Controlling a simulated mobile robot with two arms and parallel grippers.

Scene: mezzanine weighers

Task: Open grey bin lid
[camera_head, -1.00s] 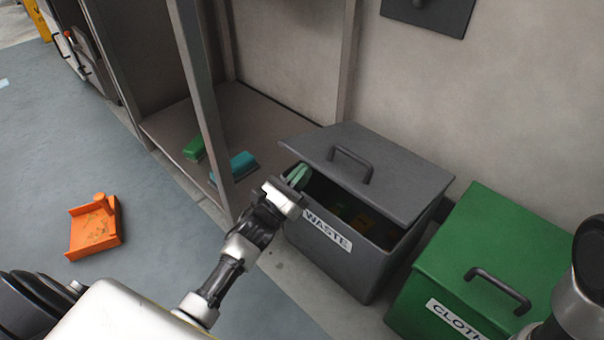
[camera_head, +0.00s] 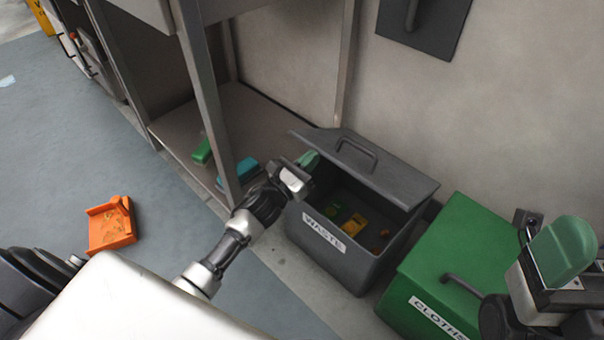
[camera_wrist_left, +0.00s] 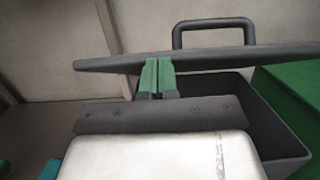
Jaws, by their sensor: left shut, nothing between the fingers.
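The grey bin (camera_head: 350,262), labelled WASTE, stands by the wall. Its grey lid (camera_head: 385,178) is partly raised and tilted up at the front, with a dark handle (camera_head: 357,153) on top. Several yellow and green items show inside. My left gripper (camera_head: 308,160) is at the lid's left front corner. In the left wrist view, the green fingertips of my left gripper (camera_wrist_left: 157,78) are shut together with nothing between them, up against the underside of the lid (camera_wrist_left: 205,60). My right gripper (camera_head: 562,250) is at the right, over the green bin; its finger gap is not clear.
A green bin (camera_head: 455,235) labelled CLOTHS, lid down, stands right of the grey bin. A metal rack post (camera_head: 208,100) rises to the left, with green and teal brushes (camera_head: 238,174) on the low shelf behind. An orange dustpan (camera_head: 110,226) lies on open floor.

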